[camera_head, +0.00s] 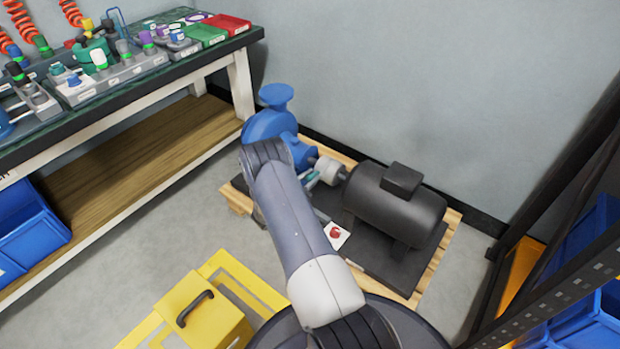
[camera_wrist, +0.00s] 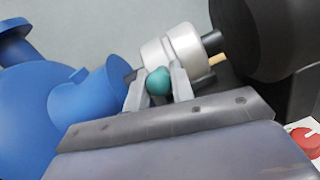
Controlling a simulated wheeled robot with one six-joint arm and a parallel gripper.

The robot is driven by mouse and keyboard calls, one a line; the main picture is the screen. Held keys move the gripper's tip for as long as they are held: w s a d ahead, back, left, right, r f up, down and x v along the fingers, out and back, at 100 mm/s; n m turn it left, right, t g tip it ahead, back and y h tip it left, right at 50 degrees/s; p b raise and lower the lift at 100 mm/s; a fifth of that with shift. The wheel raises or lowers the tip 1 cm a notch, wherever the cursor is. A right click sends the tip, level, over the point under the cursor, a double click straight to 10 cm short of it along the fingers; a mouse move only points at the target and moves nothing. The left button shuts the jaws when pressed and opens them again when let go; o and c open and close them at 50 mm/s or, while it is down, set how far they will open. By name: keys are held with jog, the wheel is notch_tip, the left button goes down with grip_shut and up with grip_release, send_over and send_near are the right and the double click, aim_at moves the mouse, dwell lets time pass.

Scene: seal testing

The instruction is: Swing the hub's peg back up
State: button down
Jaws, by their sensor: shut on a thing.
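The hub (camera_wrist: 172,47) is a pale silver coupling on the shaft between the blue pump and the black motor. It also shows in the head view (camera_head: 331,170), just beyond my arm. The peg's rounded teal end (camera_wrist: 158,81) shows in the wrist view in front of the hub; the rest of the peg is hidden, so I cannot tell its angle well. My gripper (camera_wrist: 157,85) is shut on the peg, with one grey finger on each side of the teal end. In the head view my arm hides part of the gripper.
The blue pump (camera_head: 266,126) stands left of the hub, and the black motor (camera_head: 395,200) stands right, on a wooden pallet (camera_head: 448,238). A yellow case (camera_head: 205,315) sits in front; a workbench (camera_head: 120,90) stands left.

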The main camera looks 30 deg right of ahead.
aim_at(328, 157)
jog(key=shift+r, duration=0.1)
